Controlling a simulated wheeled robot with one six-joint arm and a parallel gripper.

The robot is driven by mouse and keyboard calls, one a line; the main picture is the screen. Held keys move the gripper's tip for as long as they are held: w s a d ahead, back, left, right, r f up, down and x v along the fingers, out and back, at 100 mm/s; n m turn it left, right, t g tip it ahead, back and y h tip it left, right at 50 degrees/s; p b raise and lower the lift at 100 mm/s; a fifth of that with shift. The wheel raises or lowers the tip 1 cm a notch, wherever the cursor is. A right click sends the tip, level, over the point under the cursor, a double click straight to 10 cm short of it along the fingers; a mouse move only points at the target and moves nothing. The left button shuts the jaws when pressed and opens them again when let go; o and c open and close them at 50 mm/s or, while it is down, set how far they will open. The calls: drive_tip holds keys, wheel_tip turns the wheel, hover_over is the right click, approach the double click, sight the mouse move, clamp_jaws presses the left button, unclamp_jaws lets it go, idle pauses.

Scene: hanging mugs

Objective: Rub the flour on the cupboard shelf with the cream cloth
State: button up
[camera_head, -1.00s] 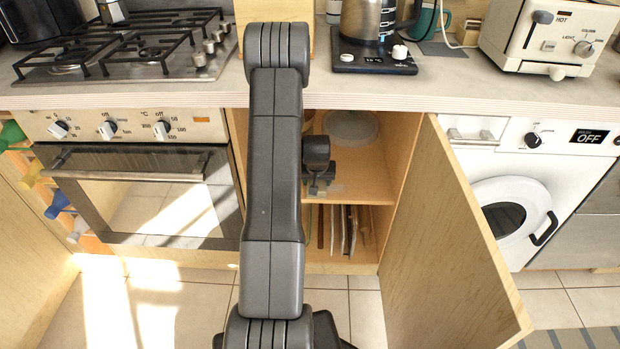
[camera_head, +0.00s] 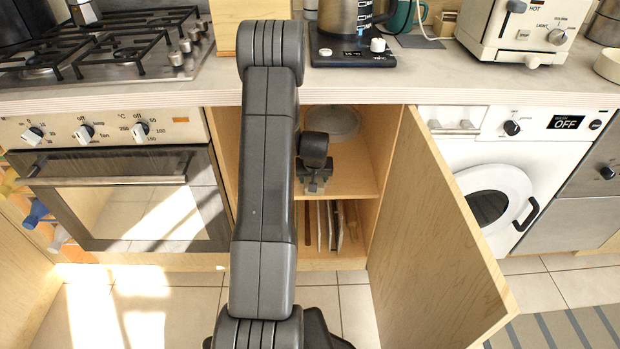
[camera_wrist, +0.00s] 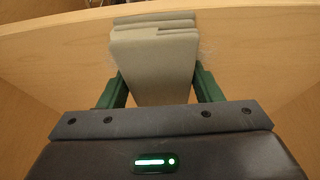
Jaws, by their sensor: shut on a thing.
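My gripper (camera_wrist: 153,92) is shut on the folded cream cloth (camera_wrist: 154,65), which looks greyish here and sits between the green fingers. The cloth's far end is over the wooden cupboard shelf (camera_wrist: 60,48) and appears to touch it, though contact is hard to confirm. Faint white flour (camera_wrist: 205,52) shows on the shelf just right of the cloth; any flour under the cloth is hidden. In the head view my gripper (camera_head: 315,183) is inside the open cupboard, near the front edge of the upper shelf (camera_head: 358,180), partly hidden by my arm.
The cupboard door (camera_head: 440,240) stands open at the right. A glass dish (camera_head: 333,122) sits deeper on the shelf. Upright boards (camera_head: 333,225) stand in the compartment below. The countertop (camera_head: 410,85) overhangs above, and an oven (camera_head: 120,200) is at the left.

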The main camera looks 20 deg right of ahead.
sight(337, 181)
drive_tip(key=shift+f, duration=0.1)
drive_tip(key=shift+s+d+b, duration=0.25)
drive_tip(key=shift+d+b, duration=0.15)
drive_tip(key=shift+d, duration=0.4)
drive_tip(key=shift+s+d+b, duration=0.2)
drive_tip(key=shift+d+b, duration=0.2)
drive_tip(key=shift+d, duration=0.35)
drive_tip(key=shift+s+d, duration=0.15)
drive_tip(key=shift+d, duration=0.25)
drive_tip(key=shift+d, duration=0.1)
drive_tip(key=shift+s+d+b, duration=0.15)
drive_tip(key=shift+d+b, duration=0.25)
drive_tip(key=shift+d, duration=0.15)
drive_tip(key=shift+s+d+b, duration=0.15)
drive_tip(key=shift+d+b, duration=0.25)
drive_tip(key=shift+d, duration=0.1)
drive_tip(key=shift+s+d, duration=0.25)
drive_tip(key=shift+d, duration=0.45)
